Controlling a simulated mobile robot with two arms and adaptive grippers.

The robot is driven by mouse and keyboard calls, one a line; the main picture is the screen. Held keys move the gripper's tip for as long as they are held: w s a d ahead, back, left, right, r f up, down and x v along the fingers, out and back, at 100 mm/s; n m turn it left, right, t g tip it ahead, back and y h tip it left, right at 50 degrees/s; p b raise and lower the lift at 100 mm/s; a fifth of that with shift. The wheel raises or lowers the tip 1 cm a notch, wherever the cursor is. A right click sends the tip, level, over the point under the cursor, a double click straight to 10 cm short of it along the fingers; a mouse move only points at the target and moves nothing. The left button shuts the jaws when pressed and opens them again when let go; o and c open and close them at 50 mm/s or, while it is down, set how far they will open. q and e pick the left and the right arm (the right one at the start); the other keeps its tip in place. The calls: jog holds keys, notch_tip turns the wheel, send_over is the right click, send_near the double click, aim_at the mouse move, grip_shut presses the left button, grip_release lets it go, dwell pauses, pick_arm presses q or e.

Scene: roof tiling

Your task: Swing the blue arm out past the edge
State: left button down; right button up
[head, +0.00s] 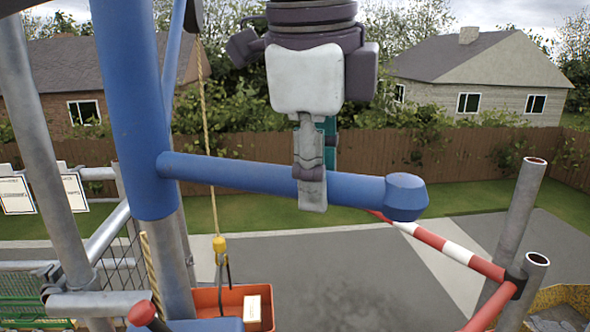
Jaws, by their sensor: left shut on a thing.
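The blue arm stands at the left, with a thick upright blue sleeve (138,110) on a grey steel post. A horizontal blue bar (235,172) runs from the sleeve to the right and ends in a wider blue cap (405,196). A thinner blue tube (173,60) slopes up beside the sleeve to a dark pulley, partly cut off at the top. My left gripper (312,185) points down from the top middle and is shut on the horizontal bar, a little short of its cap. Its far finger is mostly hidden. My right gripper is not in view.
A rope (207,110) hangs from the pulley to a yellow fitting with a hook (219,245) above an orange tub (235,300). A red-and-white rail (455,252) and steel tubes (520,215) stand at the right. Scaffold tubes (40,140) fill the left. Paved ground lies beyond.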

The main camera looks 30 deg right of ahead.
pick_arm(q)
jog(key=shift+w+r, duration=0.15)
jog(key=c, duration=1.2)
grip_release()
jog(key=o, duration=0.4)
jog(key=shift+w+d, duration=0.1)
jog(key=shift+d, duration=0.05)
jog(key=v, duration=0.7)
